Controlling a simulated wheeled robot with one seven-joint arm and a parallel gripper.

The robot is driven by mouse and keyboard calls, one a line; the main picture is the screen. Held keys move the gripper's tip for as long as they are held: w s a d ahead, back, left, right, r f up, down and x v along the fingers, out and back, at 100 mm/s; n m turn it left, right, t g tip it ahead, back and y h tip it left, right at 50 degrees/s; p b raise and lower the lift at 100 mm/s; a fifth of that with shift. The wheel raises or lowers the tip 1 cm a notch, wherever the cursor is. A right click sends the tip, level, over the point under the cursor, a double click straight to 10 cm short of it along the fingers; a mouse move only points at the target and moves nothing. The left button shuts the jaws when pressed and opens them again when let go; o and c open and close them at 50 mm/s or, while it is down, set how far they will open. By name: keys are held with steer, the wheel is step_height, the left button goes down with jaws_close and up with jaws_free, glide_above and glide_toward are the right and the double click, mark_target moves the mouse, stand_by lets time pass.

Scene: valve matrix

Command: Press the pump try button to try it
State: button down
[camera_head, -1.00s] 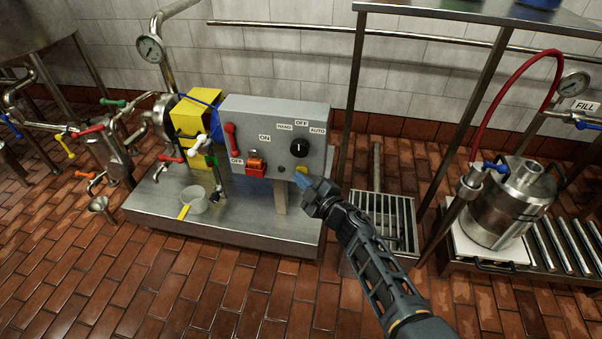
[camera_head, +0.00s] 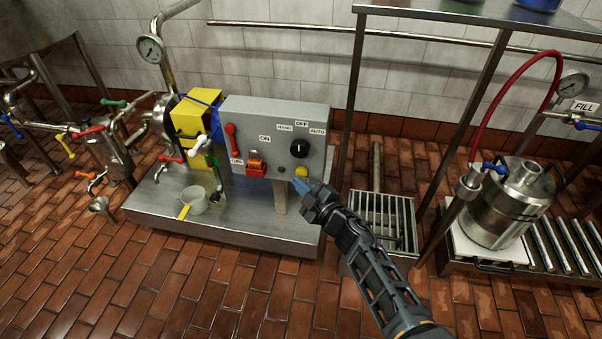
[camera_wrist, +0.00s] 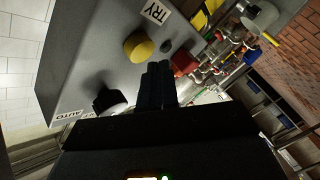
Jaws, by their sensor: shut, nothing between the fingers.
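The grey control box (camera_head: 260,118) stands on a steel skid beside the yellow pump housing. The yellow button (camera_head: 301,172) is at the lower right of its face; in the wrist view the yellow button (camera_wrist: 139,47) shows next to a TRY label (camera_wrist: 155,12). My gripper (camera_head: 297,184) is shut and empty, its blue fingertips just below and left of the yellow button in the head view. In the wrist view the dark shut fingers (camera_wrist: 158,80) point at the box face beside the button. I cannot tell whether they touch the box.
The box also carries a black selector knob (camera_head: 299,147), a red switch (camera_head: 255,168) and a red lever (camera_head: 232,138). A steel keg (camera_head: 508,205) stands on the right. A shelf post (camera_head: 353,90) rises right of the box.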

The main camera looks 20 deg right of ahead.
steer(key=shift+s+a, duration=0.75)
steer(key=shift+s, duration=0.3)
steer(key=shift+s+a, duration=0.7)
steer(key=shift+s, duration=0.3)
